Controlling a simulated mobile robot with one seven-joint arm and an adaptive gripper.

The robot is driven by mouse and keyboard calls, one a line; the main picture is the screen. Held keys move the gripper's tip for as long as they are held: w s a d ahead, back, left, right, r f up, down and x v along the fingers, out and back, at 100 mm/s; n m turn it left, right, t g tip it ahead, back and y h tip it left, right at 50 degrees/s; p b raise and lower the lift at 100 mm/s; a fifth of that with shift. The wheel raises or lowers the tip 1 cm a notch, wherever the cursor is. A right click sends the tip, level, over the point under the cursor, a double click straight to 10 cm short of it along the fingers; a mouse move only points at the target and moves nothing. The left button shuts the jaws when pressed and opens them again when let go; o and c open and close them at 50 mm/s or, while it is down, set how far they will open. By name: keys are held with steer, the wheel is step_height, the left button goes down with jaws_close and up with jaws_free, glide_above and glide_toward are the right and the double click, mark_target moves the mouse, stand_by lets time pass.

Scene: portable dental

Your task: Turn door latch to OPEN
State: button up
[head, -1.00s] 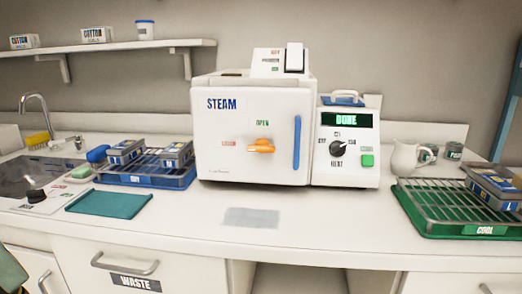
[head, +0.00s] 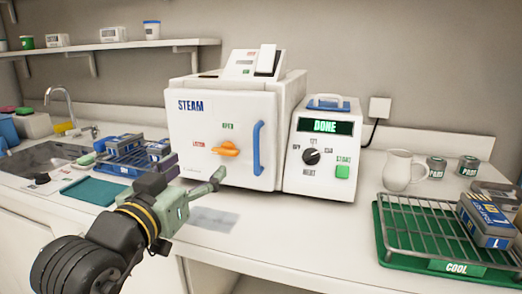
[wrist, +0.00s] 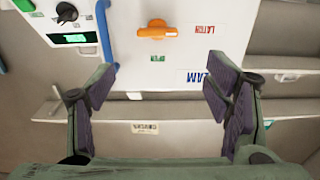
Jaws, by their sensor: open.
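The orange door latch (head: 226,149) is on the front of the white STEAM box (head: 190,170). It lies about level, its narrow end pointing left toward a red label (head: 198,143). A green OPEN label (head: 228,126) is above it. The wrist view is upside down and shows the latch (wrist: 158,31) near the top, the OPEN label (wrist: 158,58) and the red label (wrist: 204,29). My gripper (head: 212,182) is in front of the box, lower than the latch in the head view. In the wrist view my gripper (wrist: 161,82) has its fingers wide apart, empty, and apart from the latch.
A blue vertical handle (head: 258,149) is right of the latch. A control unit (head: 325,180) reading DONE stands beside the box. A blue rack (head: 122,167) is at left, and a green COOL rack (head: 395,245) at right. The counter before the box is mostly clear.

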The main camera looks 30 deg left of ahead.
mark_target(223, 151)
steer(key=x, duration=0.3)
steer(key=p+x, duration=0.1)
steer(key=x, duration=0.3)
steer(key=f+p+x, duration=0.1)
steer(key=x, duration=0.2)
steer(key=shift+w+d, duration=0.1)
steer(key=shift+w, duration=0.35)
steer(key=shift+c, duration=0.4)
steer(key=c, duration=1.1)
